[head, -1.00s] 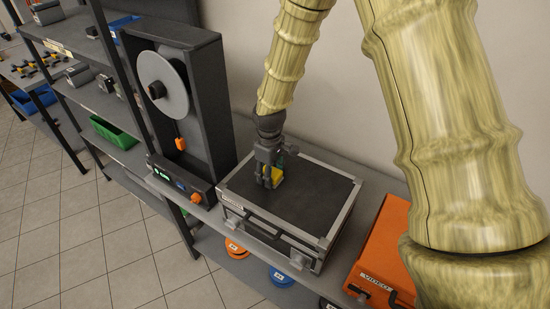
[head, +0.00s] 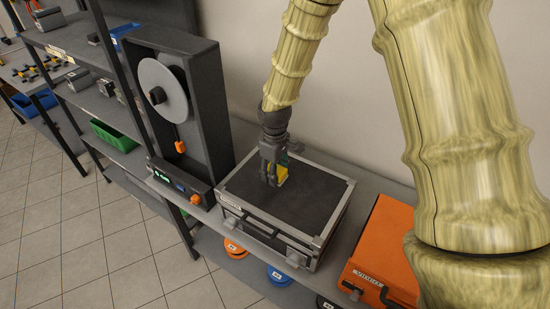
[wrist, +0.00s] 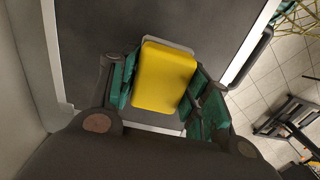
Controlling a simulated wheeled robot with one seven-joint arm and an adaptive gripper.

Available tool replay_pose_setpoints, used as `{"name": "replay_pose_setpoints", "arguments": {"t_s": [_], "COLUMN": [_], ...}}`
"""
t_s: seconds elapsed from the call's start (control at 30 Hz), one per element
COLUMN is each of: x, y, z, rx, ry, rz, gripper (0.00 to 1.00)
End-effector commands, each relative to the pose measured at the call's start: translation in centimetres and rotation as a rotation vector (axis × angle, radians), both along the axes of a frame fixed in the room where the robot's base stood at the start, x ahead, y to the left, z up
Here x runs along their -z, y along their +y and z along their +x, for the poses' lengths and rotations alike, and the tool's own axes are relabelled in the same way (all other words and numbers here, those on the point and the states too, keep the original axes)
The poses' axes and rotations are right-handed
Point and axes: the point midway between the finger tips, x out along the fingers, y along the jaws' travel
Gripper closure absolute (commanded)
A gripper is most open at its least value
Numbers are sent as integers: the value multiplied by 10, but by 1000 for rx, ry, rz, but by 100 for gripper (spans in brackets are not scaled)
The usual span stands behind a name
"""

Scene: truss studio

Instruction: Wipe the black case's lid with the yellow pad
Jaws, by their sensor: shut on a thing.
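The black case (head: 312,205) lies flat on the shelf top, with a dark lid framed in silvery metal edges. My gripper (head: 271,178) is over the left part of the lid, pointing down. It is shut on the yellow pad (head: 282,174), which is partly hidden by the fingers in the head view. In the wrist view, the yellow pad (wrist: 164,77) sits between the green finger pads, over the lid (wrist: 95,28). The pad looks to be at the lid's surface, but I cannot tell whether it touches.
A dark reel machine (head: 208,110) stands close on the left of the case. An orange case (head: 382,250) lies to the right. Blue and orange round items sit on the lower shelf. A wall rises behind.

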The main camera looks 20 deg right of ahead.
Motion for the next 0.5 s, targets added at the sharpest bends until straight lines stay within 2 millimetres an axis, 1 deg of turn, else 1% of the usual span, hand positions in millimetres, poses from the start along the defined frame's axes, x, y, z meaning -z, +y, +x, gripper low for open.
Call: {"name": "replay_pose_setpoints", "arguments": {"t_s": [0.03,0.3,0.5], "x": [-8,-31,-40], "y": [0,1,1], "z": [0,1,1], "rx": [0,-2,-2], "ry": [0,-2,-1], "rz": [0,0,1], "gripper": [71,71,71]}}
